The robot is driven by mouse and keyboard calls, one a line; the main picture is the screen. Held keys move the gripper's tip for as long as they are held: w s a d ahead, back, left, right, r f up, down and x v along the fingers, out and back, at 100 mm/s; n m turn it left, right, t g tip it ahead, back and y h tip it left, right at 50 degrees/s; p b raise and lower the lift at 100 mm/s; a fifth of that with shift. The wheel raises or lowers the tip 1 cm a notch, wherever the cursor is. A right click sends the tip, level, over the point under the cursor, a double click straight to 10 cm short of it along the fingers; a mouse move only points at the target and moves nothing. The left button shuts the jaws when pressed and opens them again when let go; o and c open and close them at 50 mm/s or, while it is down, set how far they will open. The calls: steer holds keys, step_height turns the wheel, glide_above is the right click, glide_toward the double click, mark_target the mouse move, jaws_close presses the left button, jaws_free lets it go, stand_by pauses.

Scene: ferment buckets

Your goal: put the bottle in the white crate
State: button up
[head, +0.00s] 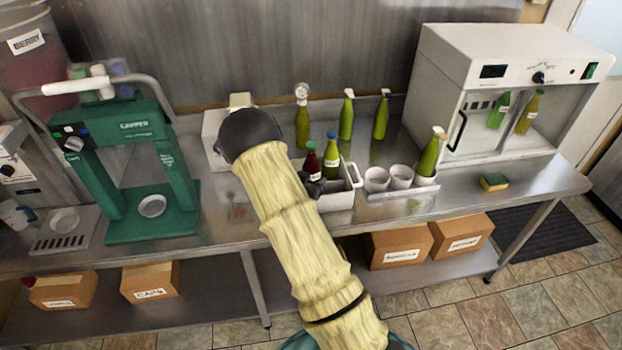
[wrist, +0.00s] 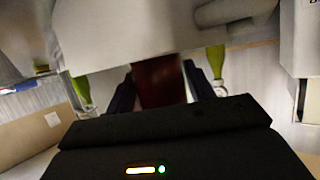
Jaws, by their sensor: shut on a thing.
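My gripper (head: 314,187) is shut on this bottle. In the wrist view, which appears upside down, the bottle (wrist: 158,82) sits between my two dark fingers (wrist: 160,92), and a pale wall (wrist: 130,38), seemingly the crate's, hides its lower part. I cannot tell whether its base touches the crate floor. A green bottle with a blue cap (head: 332,157) stands beside it, apparently in the crate.
A rack of white cups (head: 401,178), one holding a green bottle (head: 429,156), is right of the crate. Several green bottles (head: 346,118) stand behind. A green capper (head: 110,165) is left, a white cabinet (head: 505,85) right. A sponge (head: 494,181) lies near the front edge.

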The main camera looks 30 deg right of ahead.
steer(key=shift+w+a+f, duration=0.1)
steer(key=shift+a+f, duration=0.1)
steer(key=shift+a, duration=0.15)
steer(key=shift+f+b, duration=0.1)
steer(key=shift+b, duration=0.3)
steer(key=shift+d+f, duration=0.1)
steer(key=shift+f, duration=0.15)
steer(key=o, duration=1.4)
steer(key=shift+r+p, duration=0.5)
steer(key=shift+r, duration=0.25)
steer(key=b+v, duration=0.1)
steer(key=v, duration=0.5)
steer(key=b+v, duration=0.1)
steer(key=v, duration=0.5)
steer(key=shift+f+b, duration=0.2)
steer(key=shift+b, duration=0.15)
